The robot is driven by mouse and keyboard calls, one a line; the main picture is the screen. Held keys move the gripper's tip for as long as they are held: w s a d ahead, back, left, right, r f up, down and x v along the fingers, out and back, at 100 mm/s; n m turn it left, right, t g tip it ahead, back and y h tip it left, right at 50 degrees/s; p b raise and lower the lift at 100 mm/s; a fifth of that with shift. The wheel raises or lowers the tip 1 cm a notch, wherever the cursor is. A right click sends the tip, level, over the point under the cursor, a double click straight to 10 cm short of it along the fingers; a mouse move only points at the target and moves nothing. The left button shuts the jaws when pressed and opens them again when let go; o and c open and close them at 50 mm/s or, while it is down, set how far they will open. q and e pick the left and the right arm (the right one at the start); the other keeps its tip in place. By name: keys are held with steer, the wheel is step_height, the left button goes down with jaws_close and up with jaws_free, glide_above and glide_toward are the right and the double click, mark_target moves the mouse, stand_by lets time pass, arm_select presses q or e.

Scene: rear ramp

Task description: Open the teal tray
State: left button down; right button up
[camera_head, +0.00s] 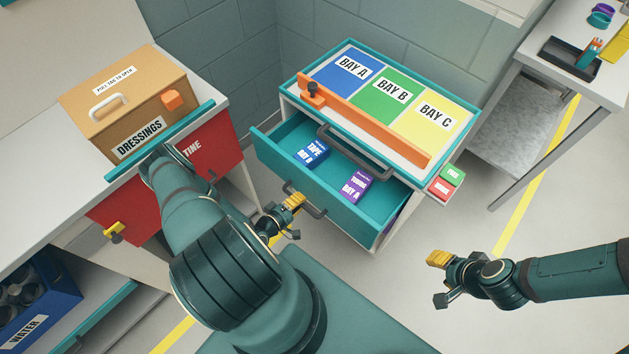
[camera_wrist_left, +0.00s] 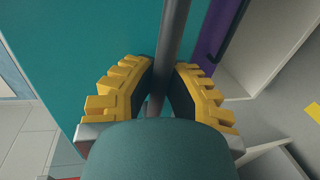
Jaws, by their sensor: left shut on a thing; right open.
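The teal tray (camera_head: 352,217) is a drawer in the white cabinet. It stands pulled out, with a blue box (camera_head: 312,153) and a purple box (camera_head: 355,185) lying inside. My left gripper (camera_head: 294,202) is at the tray's front, shut on its grey bar handle (camera_head: 314,211). In the left wrist view, the yellow-padded fingers of my left gripper (camera_wrist_left: 162,95) close around the bar handle (camera_wrist_left: 172,40), with the teal front (camera_wrist_left: 95,60) behind. My right gripper (camera_head: 437,262) is open and empty above the floor, right of the cabinet.
The cabinet top has blue, green and yellow bays (camera_head: 392,93) and an orange bar (camera_head: 375,127) along its front. Below it is another dark handle (camera_head: 350,155). A dressings box (camera_head: 128,100) stands on the left counter. A table (camera_head: 575,65) is at right.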

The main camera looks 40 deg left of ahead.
arm_select(q)
steer(key=f+p+v, duration=0.1)
steer(key=f+v, duration=0.1)
steer(key=v, duration=1)
steer(key=shift+s+f, duration=0.2)
steer(key=shift+s, duration=0.1)
steer(key=c, duration=1)
jaws_free()
steer(key=shift+o, duration=0.2)
steer(key=d+v, duration=0.1)
steer(key=v, duration=1.1)
steer(key=shift+a, duration=0.4)
